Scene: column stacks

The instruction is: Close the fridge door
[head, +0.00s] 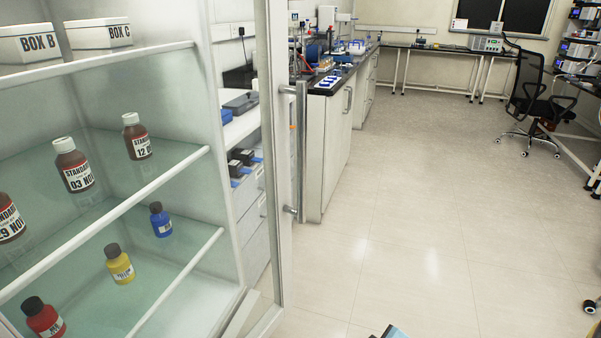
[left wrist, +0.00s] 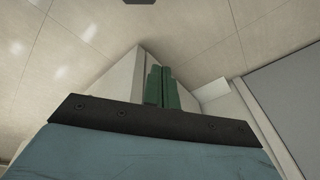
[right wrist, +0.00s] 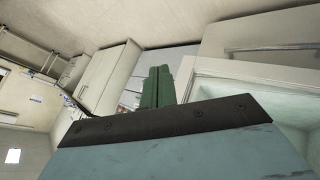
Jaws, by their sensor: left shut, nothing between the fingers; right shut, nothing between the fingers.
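The fridge (head: 214,120) fills the left of the head view with its front open and shelves exposed. Its glass door (head: 272,150) stands open, seen nearly edge-on, with a white frame and a vertical metal handle (head: 301,150) on its right side. My left gripper (left wrist: 162,72) is shut and empty in the left wrist view, with pale panels and floor beyond it. My right gripper (right wrist: 159,72) is shut and empty in the right wrist view; a pale frame with greenish surfaces lies to its right. Neither gripper's fingers show in the head view, so their distance to the door is unclear.
Brown bottles (head: 74,165), a yellow bottle (head: 119,264), a blue bottle (head: 160,220) and white boxes (head: 100,34) stand on the shelves. A lab bench (head: 326,130) stands behind the door. An office chair (head: 540,95) is at the far right. The tiled floor (head: 430,220) is clear.

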